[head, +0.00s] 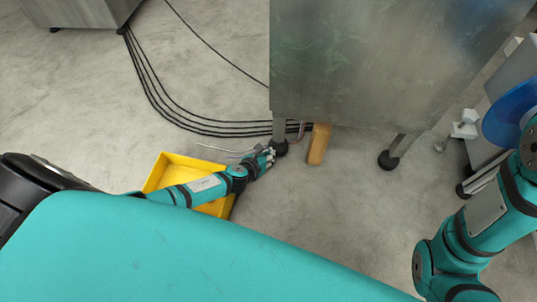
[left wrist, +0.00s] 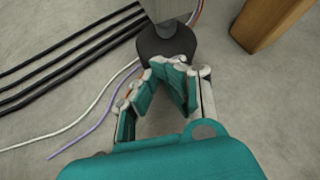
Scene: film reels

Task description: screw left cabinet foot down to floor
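The left cabinet foot (head: 280,147) is a dark round foot under a grey metal leg of the cabinet (head: 370,60). It also shows at the top middle of the left wrist view (left wrist: 165,42). My left gripper (head: 269,155) is low over the floor at the near left side of this foot. In the left wrist view its fingertips (left wrist: 154,72) come together at the foot's near edge, with nothing visible between them. They overlap the foot's edge in the picture; contact is unclear. Whether the foot touches the floor cannot be told. My right gripper is out of view.
A wooden block (head: 319,144) stands just right of the foot. Black cables (head: 190,122) and thin loose wires run on the floor behind and left. A yellow tray (head: 160,170) lies under my left arm. The cabinet's right foot (head: 388,160) and a blue disc (head: 507,112) are farther right.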

